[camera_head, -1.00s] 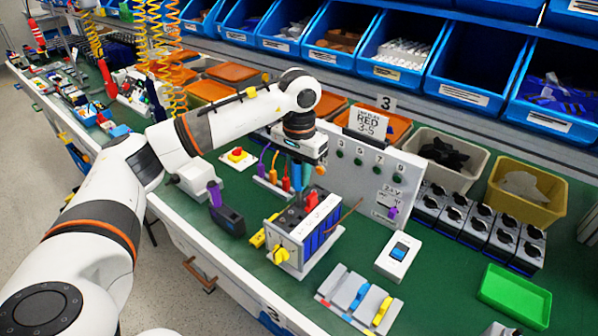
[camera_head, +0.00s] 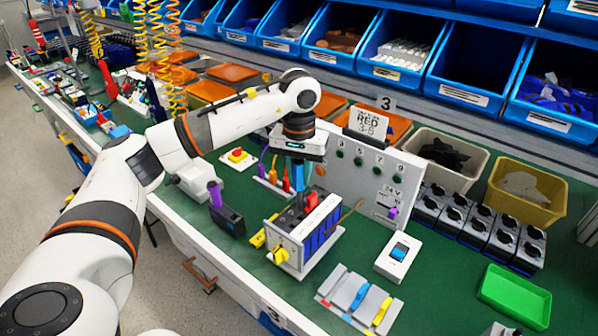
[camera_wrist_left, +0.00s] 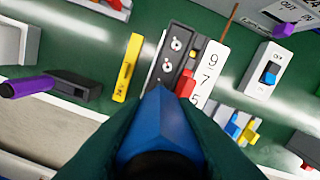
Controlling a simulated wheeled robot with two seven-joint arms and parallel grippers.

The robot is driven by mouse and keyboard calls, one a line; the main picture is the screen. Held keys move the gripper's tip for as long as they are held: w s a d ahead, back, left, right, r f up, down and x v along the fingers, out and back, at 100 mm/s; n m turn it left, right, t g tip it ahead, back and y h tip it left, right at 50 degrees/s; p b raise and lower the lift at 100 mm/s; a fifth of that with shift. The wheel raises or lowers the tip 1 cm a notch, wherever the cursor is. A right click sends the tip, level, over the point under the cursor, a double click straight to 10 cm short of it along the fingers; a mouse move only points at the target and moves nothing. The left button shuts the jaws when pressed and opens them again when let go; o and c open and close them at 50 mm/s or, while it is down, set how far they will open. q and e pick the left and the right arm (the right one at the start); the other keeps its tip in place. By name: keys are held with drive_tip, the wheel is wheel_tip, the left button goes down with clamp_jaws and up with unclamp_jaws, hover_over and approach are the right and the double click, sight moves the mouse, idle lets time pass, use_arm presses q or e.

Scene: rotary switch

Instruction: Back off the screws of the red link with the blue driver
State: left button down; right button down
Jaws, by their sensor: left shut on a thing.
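My left gripper (camera_head: 298,172) is shut on the blue driver and holds it above the terminal block (camera_head: 312,262). The driver's blue handle (camera_wrist_left: 160,128) fills the lower middle of the left wrist view and points down towards the block. Its tip is hidden there, so I cannot tell whether it touches a screw. The red link (camera_head: 312,199) sits on top of the block, close beside the driver; it also shows in the left wrist view (camera_wrist_left: 186,84). Two round screw heads (camera_wrist_left: 176,43) show further along the block, next to the numbered white strip (camera_wrist_left: 208,75). My right gripper is out of view.
A white panel (camera_head: 340,165) with green buttons stands behind the block. A purple-handled tool in a dark holder (camera_head: 228,218) is to the left. A white switch box (camera_head: 398,256) and green tray (camera_head: 514,296) lie to the right, with open green mat between.

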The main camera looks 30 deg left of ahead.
use_arm(q)
drive_tip(key=shift+f+n, duration=0.1)
drive_tip(key=shift+n, duration=0.3)
drive_tip(key=n, duration=0.4)
drive_tip(key=shift+n, duration=0.3)
drive_tip(key=shift+n, duration=0.3)
drive_tip(key=n, duration=0.4)
drive_tip(key=shift+p, duration=0.4)
